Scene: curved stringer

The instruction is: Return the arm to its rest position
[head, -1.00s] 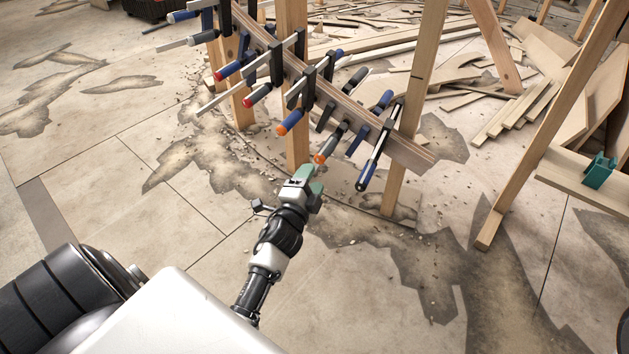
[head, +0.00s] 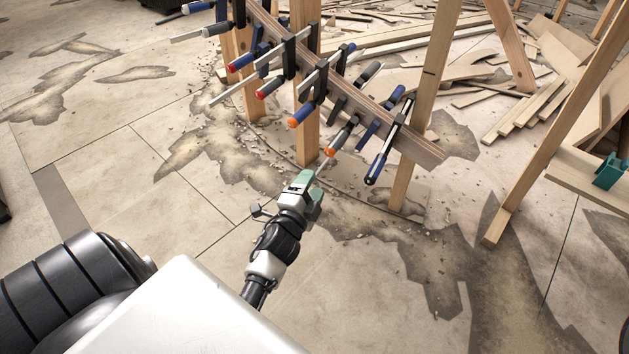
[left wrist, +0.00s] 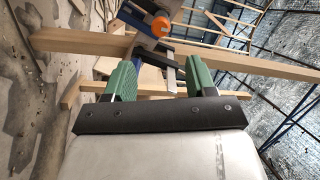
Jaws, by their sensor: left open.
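My left gripper (head: 308,187) has green finger pads and shows at the middle of the head view, just below the clamped curved stringer (head: 345,90). In the left wrist view the two green fingers (left wrist: 158,80) stand apart, with nothing held between them. Beyond them a clamp with an orange handle end (left wrist: 161,24) shows. Several clamps with blue, grey, red and orange-tipped handles sit along the stringer; an orange-ended one (head: 344,135) is closest to the gripper, with a small gap seen in the head view. My right gripper is not in view.
Wooden posts (head: 415,120) hold up the stringer. A slanted timber (head: 550,130) and a low shelf with a green clamp-like item (head: 609,171) stand at right. Offcuts (head: 530,105) lie behind. The stained floor at left (head: 110,185) is mostly clear.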

